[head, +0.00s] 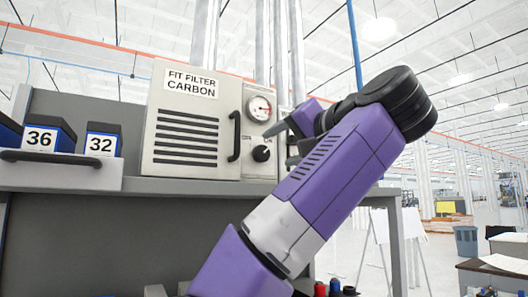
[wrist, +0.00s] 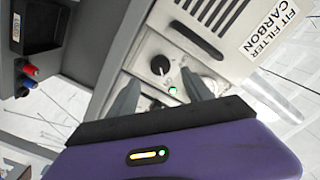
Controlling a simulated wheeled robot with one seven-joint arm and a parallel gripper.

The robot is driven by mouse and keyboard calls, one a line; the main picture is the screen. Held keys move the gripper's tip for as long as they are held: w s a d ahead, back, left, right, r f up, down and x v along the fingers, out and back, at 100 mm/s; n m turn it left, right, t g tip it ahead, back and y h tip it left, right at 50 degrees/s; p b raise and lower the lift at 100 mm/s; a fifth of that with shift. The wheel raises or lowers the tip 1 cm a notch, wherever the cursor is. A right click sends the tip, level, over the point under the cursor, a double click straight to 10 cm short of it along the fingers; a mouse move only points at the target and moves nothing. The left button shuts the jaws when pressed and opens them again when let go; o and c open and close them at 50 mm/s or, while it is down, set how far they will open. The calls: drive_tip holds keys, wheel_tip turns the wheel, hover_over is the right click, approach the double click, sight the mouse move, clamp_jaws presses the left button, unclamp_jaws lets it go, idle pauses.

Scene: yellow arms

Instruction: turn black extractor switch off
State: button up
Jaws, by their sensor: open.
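The extractor is a beige metal box (head: 190,168) labelled "FIT FILTER CARBON", standing on a grey shelf. Its black switch (head: 261,153) is a round knob on the panel at the box's right side, below a dial gauge (head: 259,107). In the wrist view the switch (wrist: 160,65) shows a light pointer mark, with a lit green lamp (wrist: 172,90) close by. My gripper (head: 286,143) is open, just right of the switch in the head view. In the wrist view my gripper (wrist: 158,76) has its fingers on either side of the switch's line, apparently not touching it.
A black handle (head: 235,137) stands out left of the switch. A blue vertical pipe (head: 355,45) rises behind my arm. Red and blue items (wrist: 30,71) lie below the shelf.

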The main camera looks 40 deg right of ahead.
sight(263, 153)
drive_tip(key=p+x, duration=0.2)
drive_tip(key=x, duration=0.4)
drive_tip(key=shift+w+d+p, duration=0.15)
drive_tip(key=shift+w+p, duration=0.2)
drive_tip(key=shift+w, duration=0.2)
clamp_jaws()
